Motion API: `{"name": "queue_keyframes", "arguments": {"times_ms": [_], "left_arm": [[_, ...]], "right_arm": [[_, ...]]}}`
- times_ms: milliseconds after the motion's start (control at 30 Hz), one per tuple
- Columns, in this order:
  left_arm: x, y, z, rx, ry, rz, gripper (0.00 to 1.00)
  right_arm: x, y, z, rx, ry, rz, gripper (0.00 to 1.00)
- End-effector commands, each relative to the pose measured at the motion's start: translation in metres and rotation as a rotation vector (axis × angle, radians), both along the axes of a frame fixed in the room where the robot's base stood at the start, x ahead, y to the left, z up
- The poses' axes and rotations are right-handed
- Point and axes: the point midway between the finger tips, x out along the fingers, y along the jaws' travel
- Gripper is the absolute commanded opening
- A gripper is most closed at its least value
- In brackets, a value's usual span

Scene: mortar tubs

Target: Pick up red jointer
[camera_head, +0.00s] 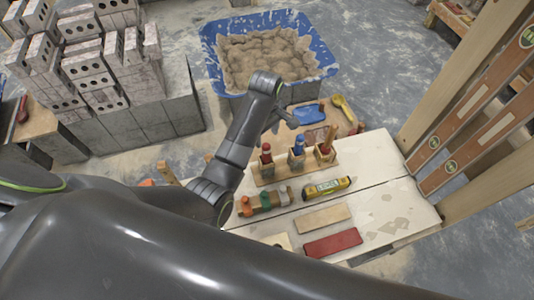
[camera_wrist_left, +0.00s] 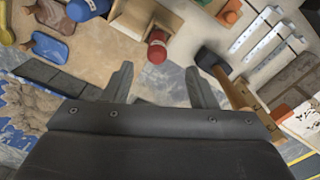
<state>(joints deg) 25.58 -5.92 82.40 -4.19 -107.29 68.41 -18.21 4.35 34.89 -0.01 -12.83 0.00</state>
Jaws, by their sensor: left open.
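A wooden rack (camera_head: 290,171) on the pale bench holds upright tools with a red handle (camera_head: 266,153) at its left, a blue handle (camera_head: 297,146) in the middle and another red handle (camera_head: 325,147) at its right. I cannot tell for sure which red one is the jointer. My left gripper (camera_head: 291,119) is beyond the rack, open and empty. In the left wrist view, the open fingers (camera_wrist_left: 158,69) point toward a red round-ended handle (camera_wrist_left: 157,47), which is just past the fingertips and not between them. The blue handle (camera_wrist_left: 82,9) stands to its left. My right gripper is not in view.
A blue tub (camera_head: 325,62) of mortar stands behind. A blue trowel (camera_head: 308,113) lies beyond the rack. In front lie a yellow level (camera_head: 326,187), a wooden block (camera_head: 322,217) and a red block (camera_head: 332,243). A dark-headed hammer (camera_wrist_left: 215,63) is near the right finger.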

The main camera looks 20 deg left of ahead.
Motion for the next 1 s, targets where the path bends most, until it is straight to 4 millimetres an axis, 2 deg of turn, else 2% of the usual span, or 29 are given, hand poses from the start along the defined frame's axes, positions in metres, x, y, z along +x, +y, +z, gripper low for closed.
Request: {"name": "queue_keyframes", "arguments": {"times_ms": [100, 200, 300, 400, 633, 800, 1000], "left_arm": [[-0.001, 0.000, -0.024, 0.001, 0.004, 0.000, 0.52], [-0.001, 0.001, -0.042, 0.001, 0.003, 0.000, 0.52], [0.000, 0.001, -0.055, 0.001, 0.000, 0.000, 0.52], [0.001, 0.001, -0.063, 0.001, 0.000, 0.001, 0.52], [0.001, 0.001, -0.074, 0.002, 0.001, 0.001, 0.52], [0.001, 0.002, -0.094, 0.002, 0.001, 0.000, 0.52], [0.001, 0.001, -0.114, 0.001, 0.000, 0.000, 0.52]], "right_arm": [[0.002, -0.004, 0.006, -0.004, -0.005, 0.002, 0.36], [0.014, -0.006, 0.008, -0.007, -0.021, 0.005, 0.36], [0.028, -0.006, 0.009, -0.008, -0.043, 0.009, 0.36], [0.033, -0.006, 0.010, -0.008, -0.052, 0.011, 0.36], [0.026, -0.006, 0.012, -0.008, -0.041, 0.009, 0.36], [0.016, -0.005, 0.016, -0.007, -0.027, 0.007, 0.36], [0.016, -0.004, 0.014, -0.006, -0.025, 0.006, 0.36]]}}
